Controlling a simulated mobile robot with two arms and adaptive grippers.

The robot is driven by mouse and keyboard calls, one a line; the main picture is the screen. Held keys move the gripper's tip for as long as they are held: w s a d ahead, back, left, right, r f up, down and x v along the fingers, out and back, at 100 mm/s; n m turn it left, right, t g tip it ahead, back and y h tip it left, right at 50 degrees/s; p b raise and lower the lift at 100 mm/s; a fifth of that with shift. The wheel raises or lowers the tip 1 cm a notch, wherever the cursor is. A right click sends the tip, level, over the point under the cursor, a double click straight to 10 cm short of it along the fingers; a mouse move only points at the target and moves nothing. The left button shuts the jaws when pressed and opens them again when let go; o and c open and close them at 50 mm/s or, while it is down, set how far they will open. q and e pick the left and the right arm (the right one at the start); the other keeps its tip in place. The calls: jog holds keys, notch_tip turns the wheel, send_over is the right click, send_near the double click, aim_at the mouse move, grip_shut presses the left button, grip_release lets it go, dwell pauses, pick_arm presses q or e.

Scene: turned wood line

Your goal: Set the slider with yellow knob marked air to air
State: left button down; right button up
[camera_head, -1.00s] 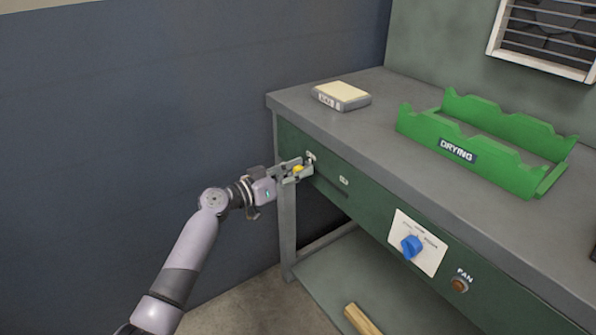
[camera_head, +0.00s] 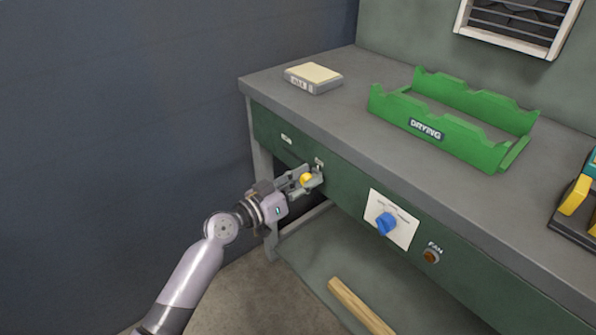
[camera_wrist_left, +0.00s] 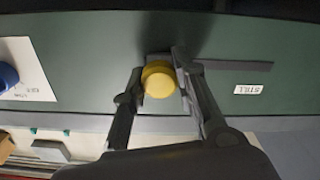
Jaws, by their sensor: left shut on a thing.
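The slider's yellow knob (camera_head: 306,179) sits on the green front panel of the bench, at the end of its slot nearer the blue dial. My left gripper (camera_head: 312,182) is shut on it. In the left wrist view the knob (camera_wrist_left: 158,79) lies between the two fingers, and the bare slot (camera_wrist_left: 235,66) runs away to the right. A small plate marked STILL (camera_wrist_left: 248,89) is at the slot's other end; it also shows in the head view (camera_head: 286,139). A second small plate (camera_head: 319,162) is just above the gripper, its word too small to read. My right gripper is not in view.
A blue dial (camera_head: 386,223) on a white plate and a FAN button (camera_head: 432,256) are further right on the panel. On the bench top are a green DRYING rack (camera_head: 388,106) and a small box (camera_head: 313,78). A wooden bar (camera_head: 358,304) lies below.

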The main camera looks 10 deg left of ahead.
pick_arm(q)
jog(key=shift+s+d+f, duration=0.1)
jog(key=shift+s+d, duration=0.05)
jog(key=shift+d, duration=0.1)
jog(key=c, duration=1.5)
grip_release()
jog(key=shift+o, duration=1.1)
jog(key=shift+d, duration=0.1)
jog(key=shift+s+a, duration=0.2)
jog(key=shift+a, duration=0.15)
jog(key=v, duration=1.1)
jog(key=shift+s, duration=0.15)
jog(key=shift+f, duration=0.1)
